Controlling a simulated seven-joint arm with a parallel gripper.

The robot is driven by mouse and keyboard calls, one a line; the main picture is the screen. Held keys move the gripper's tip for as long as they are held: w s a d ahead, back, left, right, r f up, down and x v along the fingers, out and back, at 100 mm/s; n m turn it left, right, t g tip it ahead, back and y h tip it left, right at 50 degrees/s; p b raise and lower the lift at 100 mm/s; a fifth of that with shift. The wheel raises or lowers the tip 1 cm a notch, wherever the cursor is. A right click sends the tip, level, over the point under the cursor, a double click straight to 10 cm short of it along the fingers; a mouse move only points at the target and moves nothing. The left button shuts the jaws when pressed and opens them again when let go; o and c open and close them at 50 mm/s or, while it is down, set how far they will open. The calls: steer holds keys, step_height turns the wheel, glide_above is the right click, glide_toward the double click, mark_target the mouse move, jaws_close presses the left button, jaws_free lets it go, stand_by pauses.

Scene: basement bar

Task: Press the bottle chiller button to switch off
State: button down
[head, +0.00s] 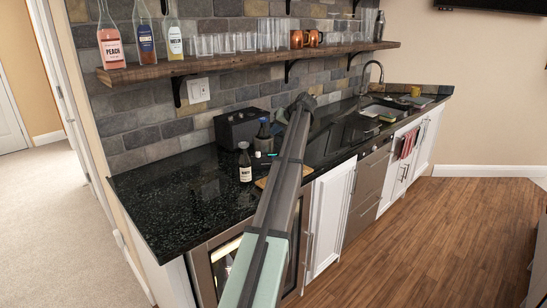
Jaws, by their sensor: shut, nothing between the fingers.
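My arm reaches from the bottom of the head view across the dark counter (165,205). My gripper (303,100) is at its far end, over the counter near the tiled wall, small and dark. It is shut and empty. A black box-shaped appliance (232,129) stands against the wall, left of the gripper; it may be the bottle chiller. A glass-door cooler (224,262) with a lit inside sits under the counter, partly behind my arm. I cannot make out a button on either one. The gripper appears apart from both, but its exact distance is unclear.
A dark bottle (263,133) and a white-labelled bottle (244,163) stand before the black appliance. A small cyan item (258,154) lies nearby. A wooden shelf (150,74) with bottles, glasses and copper mugs hangs above. The counter's left end is clear.

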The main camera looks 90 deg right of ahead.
steer(key=shift+f, duration=4.15)
steer(key=shift+f, duration=0.85)
steer(key=shift+r, duration=0.85)
steer(key=shift+r, duration=0.15)
steer(key=shift+r, duration=2.35)
